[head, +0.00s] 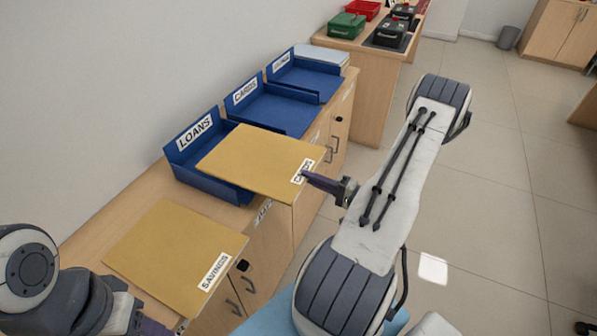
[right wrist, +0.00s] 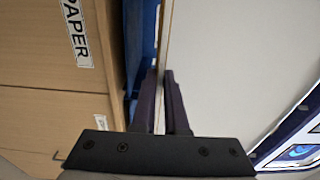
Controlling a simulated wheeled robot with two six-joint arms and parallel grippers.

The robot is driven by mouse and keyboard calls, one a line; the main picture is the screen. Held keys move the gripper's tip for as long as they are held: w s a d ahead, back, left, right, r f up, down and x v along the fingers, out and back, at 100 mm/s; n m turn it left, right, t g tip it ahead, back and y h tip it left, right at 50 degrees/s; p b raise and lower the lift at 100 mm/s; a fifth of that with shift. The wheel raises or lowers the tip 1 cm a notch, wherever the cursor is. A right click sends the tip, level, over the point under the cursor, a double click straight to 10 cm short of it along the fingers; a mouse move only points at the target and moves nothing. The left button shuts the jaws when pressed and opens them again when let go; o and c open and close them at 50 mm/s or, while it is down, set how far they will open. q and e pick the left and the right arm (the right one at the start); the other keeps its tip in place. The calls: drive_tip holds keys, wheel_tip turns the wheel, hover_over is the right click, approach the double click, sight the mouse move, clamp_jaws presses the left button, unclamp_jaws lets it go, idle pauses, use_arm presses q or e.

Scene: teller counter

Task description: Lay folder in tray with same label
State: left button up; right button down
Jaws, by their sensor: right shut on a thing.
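A yellow folder (head: 258,160) is held flat by its front edge in my right gripper (head: 308,178). Its label looks like CARDS, partly covered by the fingers. It overlaps the front of the blue LOANS tray (head: 236,192) in the head view and sticks out past the counter edge. The right wrist view shows the fingers (right wrist: 162,100) closed on its thin edge. The blue CARDS tray (head: 288,116) lies behind it, and a third blue tray (head: 308,80), label too small to read, is farther back. A SAVINGS folder (head: 172,255) lies on the near counter. My left gripper (head: 125,315) is beside it, its fingers unclear.
The wooden counter (head: 112,215) runs along the wall, with cabinet doors below. A pale stack (head: 325,57) sits past the third tray. A farther desk carries a green box (head: 346,25) and dark boxes. The floor at right is open.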

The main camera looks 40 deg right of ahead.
drive_tip(key=s, duration=0.1)
drive_tip(key=s+d+r+p, duration=0.1)
drive_tip(key=s, duration=0.2)
drive_tip(key=shift+d+r, duration=0.15)
drive_tip(key=shift+r, duration=0.15)
